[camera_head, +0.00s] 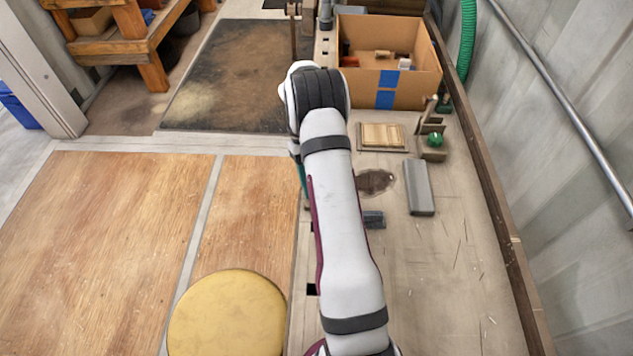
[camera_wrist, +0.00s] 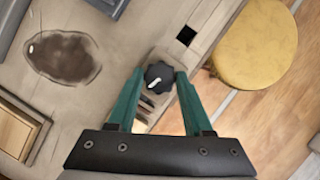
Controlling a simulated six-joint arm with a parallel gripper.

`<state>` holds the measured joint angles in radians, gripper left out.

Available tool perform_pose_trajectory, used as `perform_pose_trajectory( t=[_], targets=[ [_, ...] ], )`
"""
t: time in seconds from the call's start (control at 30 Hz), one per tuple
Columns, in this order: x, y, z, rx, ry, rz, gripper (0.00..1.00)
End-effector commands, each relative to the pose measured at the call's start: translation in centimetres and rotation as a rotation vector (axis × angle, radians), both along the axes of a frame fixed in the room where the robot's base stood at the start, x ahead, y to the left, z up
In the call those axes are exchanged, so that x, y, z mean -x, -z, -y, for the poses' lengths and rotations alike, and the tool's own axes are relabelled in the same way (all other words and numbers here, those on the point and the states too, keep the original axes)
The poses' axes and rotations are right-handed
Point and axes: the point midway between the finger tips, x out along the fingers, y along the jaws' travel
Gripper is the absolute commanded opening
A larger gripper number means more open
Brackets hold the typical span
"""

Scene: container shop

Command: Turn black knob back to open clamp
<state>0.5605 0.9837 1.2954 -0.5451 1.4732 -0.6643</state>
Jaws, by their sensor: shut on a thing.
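The black knob (camera_wrist: 159,74) with a white pointer mark shows in the wrist view, near the bench edge. My gripper (camera_wrist: 159,77) has its two green fingers on either side of the knob and is shut on it. The clamp's body under the knob is mostly hidden; I cannot tell whether its jaws are open or shut. In the head view my arm hides the knob, and only a sliver of a green finger (camera_head: 303,187) shows left of the arm.
The bench holds a dark stain (camera_head: 375,181), a grey block (camera_head: 419,188), a small dark block (camera_head: 374,219), a wooden tray (camera_head: 359,140), a green-knobbed fixture (camera_head: 434,140) and a cardboard box (camera_head: 420,91). A yellow round stool (camera_head: 228,315) stands left of the bench.

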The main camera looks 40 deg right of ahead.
Motion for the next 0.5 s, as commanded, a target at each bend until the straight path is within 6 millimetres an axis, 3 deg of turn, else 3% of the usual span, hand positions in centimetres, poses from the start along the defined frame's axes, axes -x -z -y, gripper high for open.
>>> perform_pose_trajectory(
  t=[0.5],
  targets=[
    [0.02,0.03,-0.14,0.0,-0.213,-0.001,0.0]
  ],
)
